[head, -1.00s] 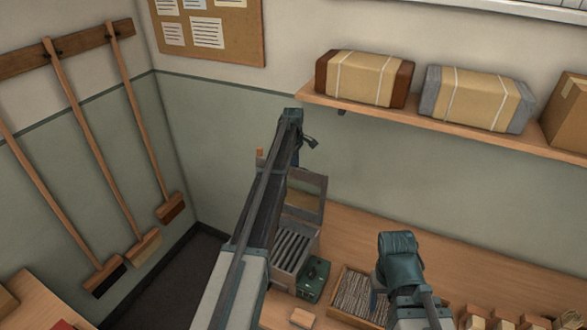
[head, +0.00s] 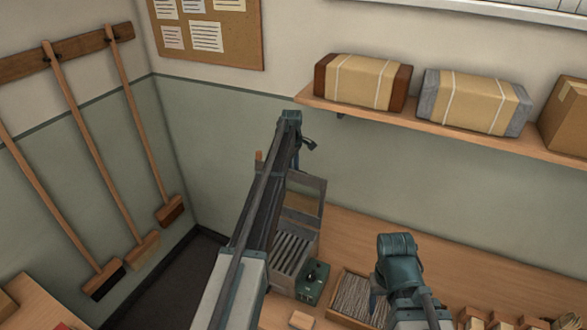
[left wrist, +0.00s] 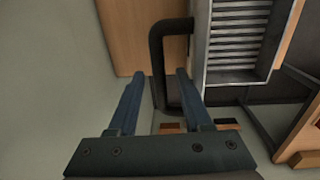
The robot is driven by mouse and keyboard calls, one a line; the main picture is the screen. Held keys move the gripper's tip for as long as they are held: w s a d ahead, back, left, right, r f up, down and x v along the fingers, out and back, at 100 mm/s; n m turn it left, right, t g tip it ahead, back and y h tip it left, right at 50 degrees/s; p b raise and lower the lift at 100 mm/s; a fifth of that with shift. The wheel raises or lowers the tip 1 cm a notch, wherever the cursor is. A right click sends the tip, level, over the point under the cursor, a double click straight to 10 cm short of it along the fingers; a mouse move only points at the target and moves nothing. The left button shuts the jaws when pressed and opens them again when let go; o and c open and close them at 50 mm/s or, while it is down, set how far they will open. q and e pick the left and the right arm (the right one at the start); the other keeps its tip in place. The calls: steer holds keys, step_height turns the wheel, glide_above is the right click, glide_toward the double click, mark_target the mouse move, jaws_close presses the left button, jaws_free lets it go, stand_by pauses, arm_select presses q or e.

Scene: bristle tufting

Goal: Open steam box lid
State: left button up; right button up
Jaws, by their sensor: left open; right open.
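The steam box (head: 291,250) stands on the bench, a grey box with a row of metal slats on top. Its framed lid (head: 304,203) stands raised at the back. In the left wrist view the slats (left wrist: 237,38) are at the upper right, and a dark U-shaped handle (left wrist: 157,65) reaches down between the two blue fingers. My left gripper (left wrist: 158,78) is open around or just above the handle; contact cannot be told. In the head view my left arm hides part of the box and lid. My right gripper (head: 378,300) is open, partly hidden by its own wrist.
A green unit (head: 313,283) sits beside the steam box. A tray of bristles (head: 351,296) lies near my right gripper. A small wooden block (head: 301,320) is at the front. A wall shelf (head: 430,125) carries wrapped bundles. The bench behind my right arm is clear.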

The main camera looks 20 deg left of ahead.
arm_select(q)
steer(key=r+p, duration=0.6)
steer(key=r, duration=0.1)
steer(key=shift+s+p, duration=0.25)
steer(key=shift+p, duration=0.05)
